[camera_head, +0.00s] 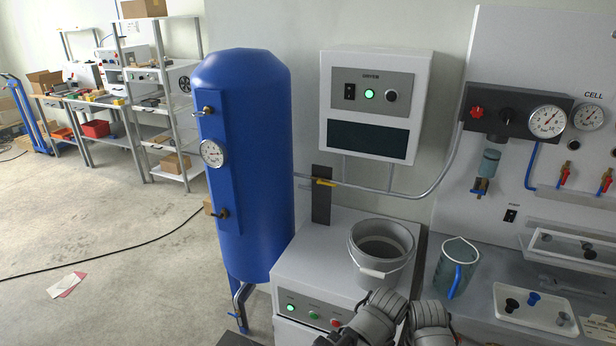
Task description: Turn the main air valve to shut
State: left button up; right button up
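A yellow lever (324,182) sits on the thin pipe right of the blue tank (262,160), in front of a dark upright plate (321,210). The lever lies roughly along the pipe. A red knob (477,112) is on the dark block (512,108) on the right panel, beside a round gauge (547,121). Two small red-handled valves (564,173) are further right. No label here lets me tell for certain which one is the main air valve. Grey rounded parts of my arms show at the bottom centre; no gripper fingers are visible, and nothing touches these valves.
A grey bucket (381,262) stands on the grey cabinet (297,265), with a blue-handled jug (455,268) to its right. A white tray (536,309) holds small parts. A control box (373,101) with a green light hangs above. Floor at left is mostly clear, crossed by a black cable.

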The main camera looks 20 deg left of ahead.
aim_at(318, 182)
jog(key=i+j, duration=0.1)
jog(key=j, duration=0.3)
jog(key=i+j, duration=0.15)
jog(key=j, duration=0.3)
jog(key=i+j, duration=0.1)
jog(key=j, duration=0.3)
jog(key=i+j, duration=0.1)
jog(key=j, duration=0.35)
